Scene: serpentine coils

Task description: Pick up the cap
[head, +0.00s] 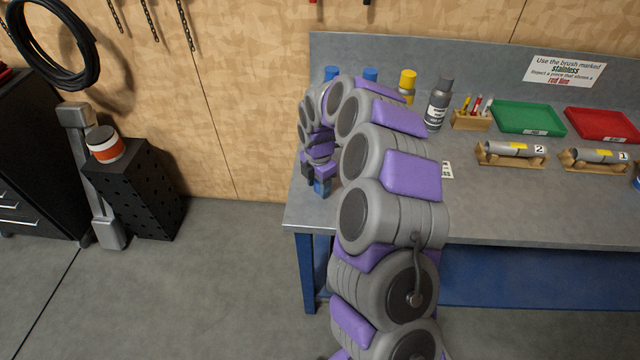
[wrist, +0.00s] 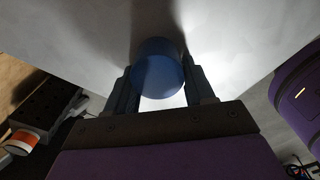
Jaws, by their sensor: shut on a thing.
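The blue round cap (wrist: 158,72) is between the two dark fingers of my gripper (wrist: 161,84) in the wrist view. The fingers are shut on its sides. In the head view my gripper (head: 320,180) points down at the left end of the grey workbench (head: 300,213), with a bit of the blue cap (head: 322,188) showing between the fingers. I cannot tell whether the cap touches the bench top or is just above it.
Two blue-topped items (head: 331,73) (head: 370,74), a yellow-capped bottle (head: 407,82) and a grey bottle (head: 438,105) stand behind my arm. A pen holder (head: 472,119), green tray (head: 528,118), red tray (head: 602,124) and two cradled cylinders (head: 511,150) (head: 598,156) are to the right.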

